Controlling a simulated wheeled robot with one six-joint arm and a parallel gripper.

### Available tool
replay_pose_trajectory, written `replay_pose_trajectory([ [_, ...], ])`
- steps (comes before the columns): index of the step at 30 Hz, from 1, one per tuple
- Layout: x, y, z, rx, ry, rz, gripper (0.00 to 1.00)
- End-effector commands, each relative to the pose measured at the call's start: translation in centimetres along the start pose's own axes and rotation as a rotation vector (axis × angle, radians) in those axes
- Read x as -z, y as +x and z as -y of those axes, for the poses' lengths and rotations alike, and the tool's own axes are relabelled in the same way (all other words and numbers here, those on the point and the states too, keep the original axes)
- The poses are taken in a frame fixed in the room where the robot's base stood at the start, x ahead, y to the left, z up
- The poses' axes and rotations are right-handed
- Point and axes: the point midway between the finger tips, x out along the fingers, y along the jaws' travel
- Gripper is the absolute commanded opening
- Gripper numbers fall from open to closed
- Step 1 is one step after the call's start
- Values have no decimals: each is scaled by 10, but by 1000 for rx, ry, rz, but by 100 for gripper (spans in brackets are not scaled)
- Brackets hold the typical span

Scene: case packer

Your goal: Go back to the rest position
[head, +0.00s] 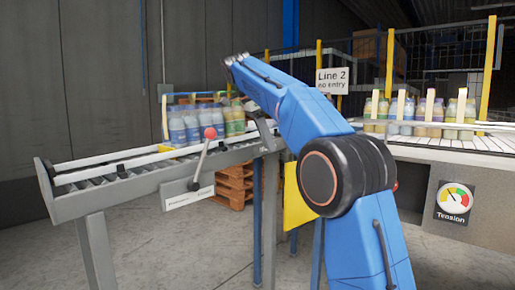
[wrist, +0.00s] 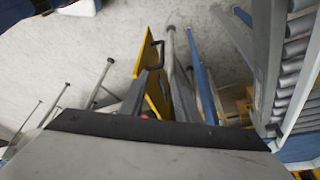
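My blue arm rises from the bottom right of the head view and bends at a dark round joint. Its upper link reaches up and left, in front of the conveyor end. My gripper is not clearly seen in the head view; the arm seems to cover it. In the wrist view a wide grey block with a dark front edge, seemingly part of my gripper (wrist: 155,140), fills the bottom.
A roller conveyor (head: 120,175) with bottles (head: 192,124) and a red-knobbed lever (head: 209,134) stands left. More bottles (head: 420,112) stand right, above a tension gauge (head: 454,202). A yellow panel (head: 298,200) hangs between; it also shows in the wrist view (wrist: 152,82). Pallets (head: 232,184) stand behind.

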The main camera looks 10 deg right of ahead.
Motion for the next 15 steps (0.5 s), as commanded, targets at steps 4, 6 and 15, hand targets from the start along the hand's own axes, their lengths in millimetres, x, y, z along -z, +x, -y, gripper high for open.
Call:
replay_pose_trajectory([
  [4, 7, -1, -5, -1, 1, 0, 29],
  [6, 8, -1, -5, -1, 1, 0, 29],
  [15, 8, -1, -6, 0, -1, 0, 29],
])
